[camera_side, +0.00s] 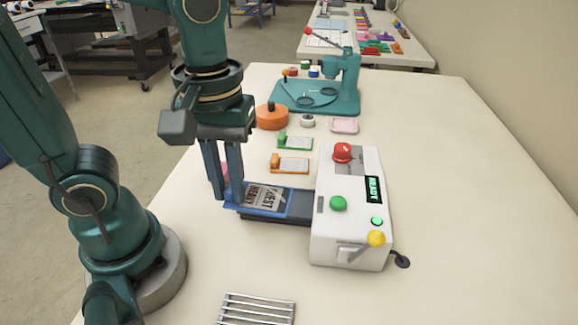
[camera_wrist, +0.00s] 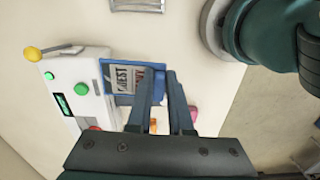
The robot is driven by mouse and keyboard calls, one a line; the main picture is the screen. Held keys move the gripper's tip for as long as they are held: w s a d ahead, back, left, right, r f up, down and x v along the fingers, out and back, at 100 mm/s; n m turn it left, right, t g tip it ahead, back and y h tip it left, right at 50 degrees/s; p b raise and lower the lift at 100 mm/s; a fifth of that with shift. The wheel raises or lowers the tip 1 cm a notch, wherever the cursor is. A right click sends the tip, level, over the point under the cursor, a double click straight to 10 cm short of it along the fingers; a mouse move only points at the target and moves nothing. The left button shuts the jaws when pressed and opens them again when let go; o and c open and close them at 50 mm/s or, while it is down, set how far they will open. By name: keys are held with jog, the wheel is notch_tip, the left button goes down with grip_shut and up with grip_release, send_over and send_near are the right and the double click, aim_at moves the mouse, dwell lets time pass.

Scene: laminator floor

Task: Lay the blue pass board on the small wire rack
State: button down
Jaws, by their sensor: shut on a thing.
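The blue pass board (camera_side: 234,209) lies flat at the left side of the white laminator, over its dark tray (camera_side: 275,218). It carries a printed card with "GUEST" and "READY"-like lettering that I cannot read fully. The board also shows in the wrist view (camera_wrist: 106,72). My gripper (camera_side: 222,196) points down and is shut on the board's left edge; in the wrist view its fingers (camera_wrist: 160,74) meet the board's right side. The small wire rack (camera_side: 257,308) is empty at the front edge of the picture, partly cut off; it also shows in the wrist view (camera_wrist: 138,4).
The white laminator (camera_side: 345,235) has a lit READY display, a red knob, green buttons and a yellow-tipped lever. Green (camera_side: 295,142) and orange (camera_side: 290,163) boards lie behind the tray. A teal press (camera_side: 340,85) stands farther back. The table between tray and rack is clear.

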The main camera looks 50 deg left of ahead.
jog(key=s, duration=0.1)
send_over(222, 315)
jog(key=d, duration=0.2)
jog(key=shift+n, duration=0.3)
jog(key=f, duration=0.7)
jog(key=shift+s+a+f, duration=0.1)
jog(key=shift+a+f, duration=0.1)
jog(key=shift+f, duration=2.1)
jog(key=shift+f, duration=0.1)
jog(key=c, duration=0.8)
grip_release()
